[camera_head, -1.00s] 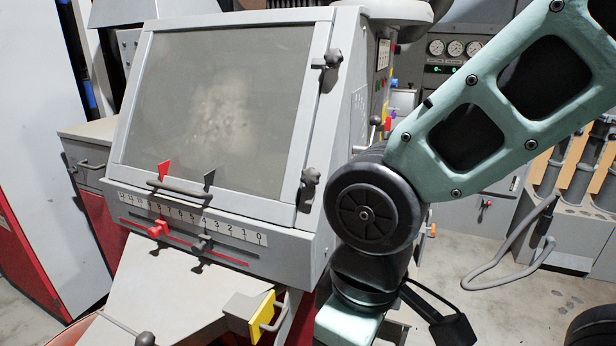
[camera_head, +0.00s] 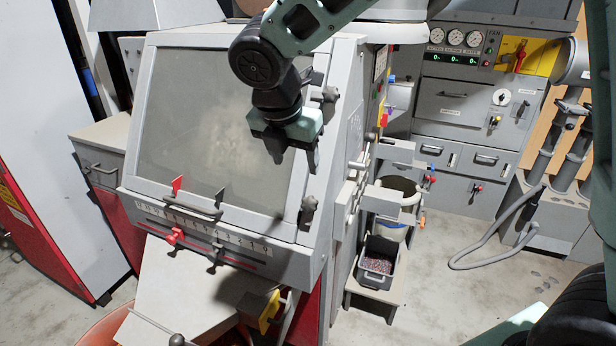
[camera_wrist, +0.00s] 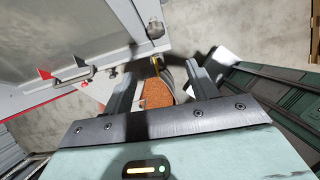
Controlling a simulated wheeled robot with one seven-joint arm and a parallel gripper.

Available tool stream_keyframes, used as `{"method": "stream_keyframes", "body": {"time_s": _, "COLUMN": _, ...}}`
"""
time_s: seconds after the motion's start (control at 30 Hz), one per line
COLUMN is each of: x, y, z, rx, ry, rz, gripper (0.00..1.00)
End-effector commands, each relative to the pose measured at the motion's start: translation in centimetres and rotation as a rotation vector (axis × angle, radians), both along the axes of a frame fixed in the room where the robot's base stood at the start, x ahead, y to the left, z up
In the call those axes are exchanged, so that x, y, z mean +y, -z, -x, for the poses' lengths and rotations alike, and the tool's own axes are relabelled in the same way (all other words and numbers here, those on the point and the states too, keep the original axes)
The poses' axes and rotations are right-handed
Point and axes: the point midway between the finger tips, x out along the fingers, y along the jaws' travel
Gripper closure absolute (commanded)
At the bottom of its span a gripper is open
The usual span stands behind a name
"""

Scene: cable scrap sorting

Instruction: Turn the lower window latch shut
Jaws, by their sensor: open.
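The lower window latch (camera_head: 308,208) is a dark knob on the right side of the window frame, near its bottom corner. It also shows near the top of the wrist view (camera_wrist: 155,29), beyond my fingertips. The upper latch (camera_head: 330,94) sits higher on the same frame side. The window (camera_head: 195,130) is a grey, cloudy pane that looks closed. My gripper (camera_head: 294,160) is open and empty. It hangs in front of the window's right edge, above the lower latch and apart from it. Its two fingers (camera_wrist: 160,82) stand apart in the wrist view.
Below the window are a handle (camera_head: 193,211) and a numbered scale with red and dark sliders (camera_head: 174,236). A yellow handled plate (camera_head: 270,311) is lower down. On the right are a bin of granules (camera_head: 378,262) and a gauge cabinet (camera_head: 465,100). Floor between them is clear.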

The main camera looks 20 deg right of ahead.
Motion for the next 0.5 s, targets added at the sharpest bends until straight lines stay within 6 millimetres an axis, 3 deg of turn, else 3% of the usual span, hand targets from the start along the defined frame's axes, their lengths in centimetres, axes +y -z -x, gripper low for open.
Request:
{"method": "stream_keyframes", "body": {"time_s": 0.07, "x": -0.3, "y": -0.8, "z": -0.9, "rx": 0.001, "ry": -0.042, "rz": 0.023, "gripper": 0.42}}
{"method": "stream_keyframes", "body": {"time_s": 0.17, "x": -0.5, "y": -0.4, "z": -1.3, "rx": 0.004, "ry": -0.061, "rz": 0.035, "gripper": 0.42}}
{"method": "stream_keyframes", "body": {"time_s": 0.5, "x": -2.0, "y": 5.1, "z": -2.7, "rx": 0.009, "ry": -0.061, "rz": 0.034, "gripper": 0.42}}
